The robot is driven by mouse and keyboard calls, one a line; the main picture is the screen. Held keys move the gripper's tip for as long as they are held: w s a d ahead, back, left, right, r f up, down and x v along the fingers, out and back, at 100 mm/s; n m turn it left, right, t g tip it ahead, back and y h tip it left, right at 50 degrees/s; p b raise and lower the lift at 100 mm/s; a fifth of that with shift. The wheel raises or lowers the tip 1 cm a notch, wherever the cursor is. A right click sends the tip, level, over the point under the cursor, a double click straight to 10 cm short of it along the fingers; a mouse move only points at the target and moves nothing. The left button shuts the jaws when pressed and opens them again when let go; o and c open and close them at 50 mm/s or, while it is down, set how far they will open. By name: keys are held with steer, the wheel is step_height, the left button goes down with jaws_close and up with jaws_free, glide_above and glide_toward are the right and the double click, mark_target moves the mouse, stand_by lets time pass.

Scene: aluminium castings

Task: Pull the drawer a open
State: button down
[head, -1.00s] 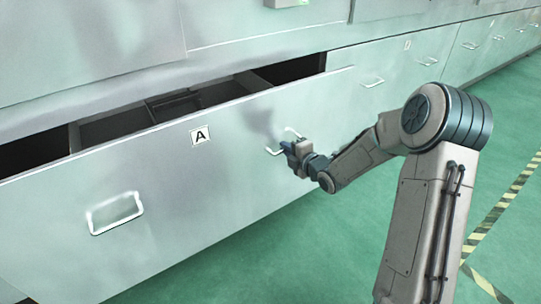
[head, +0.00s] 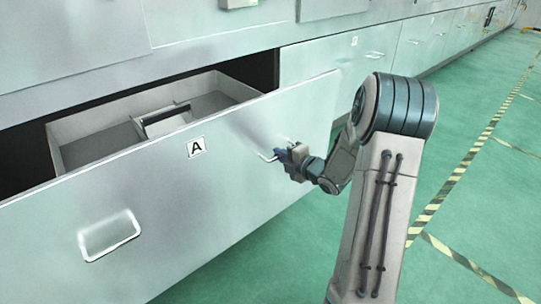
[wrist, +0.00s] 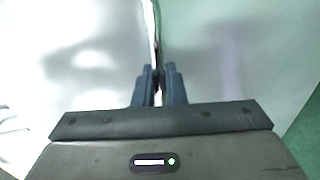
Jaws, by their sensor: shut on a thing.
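Drawer A (head: 190,195) is a wide pale metal drawer with a black letter A label (head: 196,147) on its front. It stands partly open, with its front well out from the cabinet. It has a left handle (head: 110,236) and a right handle (head: 266,156). My gripper (head: 282,155) is at the right handle and shut on it. In the wrist view, the two dark fingers (wrist: 160,84) are close together around the handle (wrist: 157,40), which runs up away from them. The fingers hide part of the handle.
Inside the drawer is a grey divided tray (head: 90,122) with a dark item in it. Closed drawers with handles (head: 375,55) continue along the cabinet at right. The green floor (head: 480,200) at right is clear, with yellow-black striped lines (head: 455,180).

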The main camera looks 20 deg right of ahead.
steer(key=c, duration=1.6)
jaws_free()
steer(key=shift+c, duration=0.2)
steer(key=p+v, duration=0.4)
steer(key=v, duration=1)
